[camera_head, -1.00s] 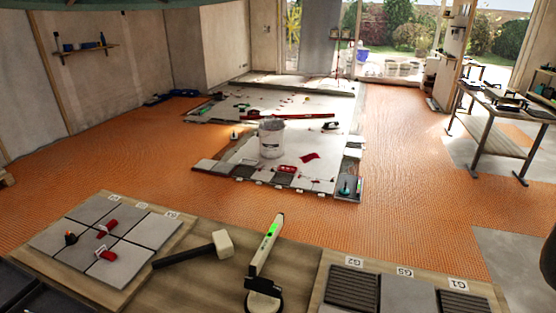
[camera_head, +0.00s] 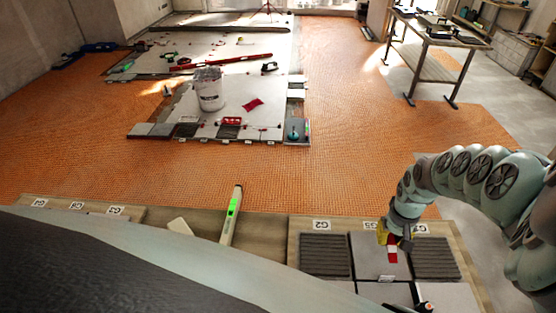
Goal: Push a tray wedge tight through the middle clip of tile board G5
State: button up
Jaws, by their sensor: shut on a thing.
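A small pale clip (camera_head: 388,278) sits at the joint in front of the tile, nearer than the wedge. Any other clips are too small or hidden.
Dark ribbed tiles flank G5 at left (camera_head: 325,256) and right (camera_head: 435,258). A small orange and black piece (camera_head: 424,307) lies at the front edge. My own body hides the lower left.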

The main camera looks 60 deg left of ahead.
aim_at(383, 273)
jog(key=shift+s+a+f, duration=0.15)
jog(key=shift+s+f, duration=0.25)
jog(key=shift+s, duration=0.1)
notch_tip(383, 273, down, 6)
jog(key=b, duration=0.5)
jog(key=shift+w+r, duration=0.1)
jog(key=shift+r, duration=0.1)
jog(key=shift+s+d+p, duration=0.45)
jog(key=shift+d+p, duration=0.05)
jog(key=shift+s+d+p, duration=0.3)
jog(key=shift+d+p, duration=0.05)
jog(key=shift+d, duration=0.05)
jog(key=shift+s+d+p, duration=0.9)
jog(key=shift+d+p, duration=0.25)
jog(key=shift+p, duration=0.15)
dwell(1.8)
jog(key=o, duration=0.8)
